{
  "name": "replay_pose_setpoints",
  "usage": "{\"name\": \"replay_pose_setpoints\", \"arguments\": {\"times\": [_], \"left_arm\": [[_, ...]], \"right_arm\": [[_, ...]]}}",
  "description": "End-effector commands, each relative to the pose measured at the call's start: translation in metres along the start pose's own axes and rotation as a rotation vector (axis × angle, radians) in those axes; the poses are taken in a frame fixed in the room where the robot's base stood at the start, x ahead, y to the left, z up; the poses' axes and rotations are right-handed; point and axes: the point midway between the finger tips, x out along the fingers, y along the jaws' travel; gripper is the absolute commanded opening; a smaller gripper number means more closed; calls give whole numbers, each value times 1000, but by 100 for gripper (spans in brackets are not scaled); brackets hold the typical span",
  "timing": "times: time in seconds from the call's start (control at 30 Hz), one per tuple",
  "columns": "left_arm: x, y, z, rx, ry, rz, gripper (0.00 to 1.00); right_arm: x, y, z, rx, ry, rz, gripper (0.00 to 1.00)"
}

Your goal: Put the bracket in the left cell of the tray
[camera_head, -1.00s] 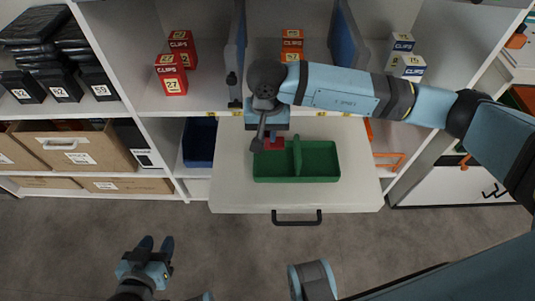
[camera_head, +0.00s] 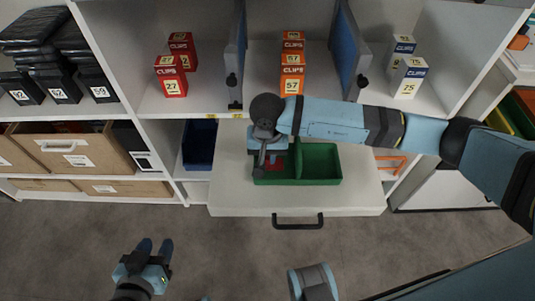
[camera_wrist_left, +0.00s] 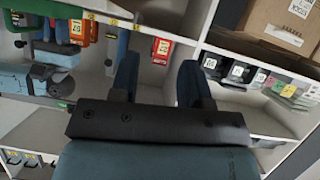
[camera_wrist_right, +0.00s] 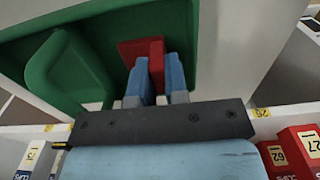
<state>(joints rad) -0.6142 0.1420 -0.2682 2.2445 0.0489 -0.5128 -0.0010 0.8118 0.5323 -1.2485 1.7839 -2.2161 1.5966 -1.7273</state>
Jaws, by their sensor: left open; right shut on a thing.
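The green tray (camera_head: 322,164) lies on a pulled-out white board; a divider splits it into a left and a right cell. My right gripper (camera_wrist_right: 160,78) is shut on the red bracket (camera_wrist_right: 141,50), with its blue fingers on either side of the upright part. The bracket is over or inside the left cell, which appears on the right in the right wrist view; I cannot tell whether it touches the floor. In the head view my right gripper (camera_head: 272,160) mostly hides it. My left gripper (camera_head: 154,246) is open and empty, low at the left.
The board (camera_head: 230,185) has a dark handle (camera_head: 297,222) at its front and free room around the tray. Behind it, shelves hold orange clip boxes (camera_head: 292,75) and red ones (camera_head: 171,75). A blue bin (camera_head: 199,142) stands left of the board.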

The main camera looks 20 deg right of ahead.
Motion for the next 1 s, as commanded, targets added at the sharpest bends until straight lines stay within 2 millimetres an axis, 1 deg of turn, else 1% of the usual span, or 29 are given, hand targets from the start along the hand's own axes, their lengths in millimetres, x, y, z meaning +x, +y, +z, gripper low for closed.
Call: {"name": "replay_pose_setpoints", "arguments": {"times": [0.03,0.07,0.1,0.13,0.17,0.43,0.5,0.57,0.67,0.7,0.9,1.0], "left_arm": [[2,0,2,-1,2,1,43],[0,0,0,-1,4,2,43],[0,0,-1,-1,6,2,43],[0,0,-2,-1,7,2,43],[0,0,-3,-1,8,2,43],[-1,0,-5,0,10,2,43],[-3,1,-7,1,7,1,43],[-2,0,-4,3,1,-1,43],[-1,0,-1,5,-10,-3,43],[-1,-1,0,6,-14,-4,43],[-3,-3,-3,11,-18,-11,43],[-3,-3,-3,12,-21,-13,43]], "right_arm": [[4,0,0,0,0,0,0],[2,0,0,0,0,0,21],[1,0,0,0,0,0,30],[1,0,0,0,0,0,37],[2,0,0,0,0,0,39],[0,0,0,0,0,0,39],[-4,0,0,0,0,0,39],[-10,0,-1,0,2,0,39],[-28,0,-1,-2,4,0,39],[-37,0,-1,-2,4,-2,39],[-81,0,-1,-1,4,-1,39],[-99,0,-1,0,3,0,39]]}}
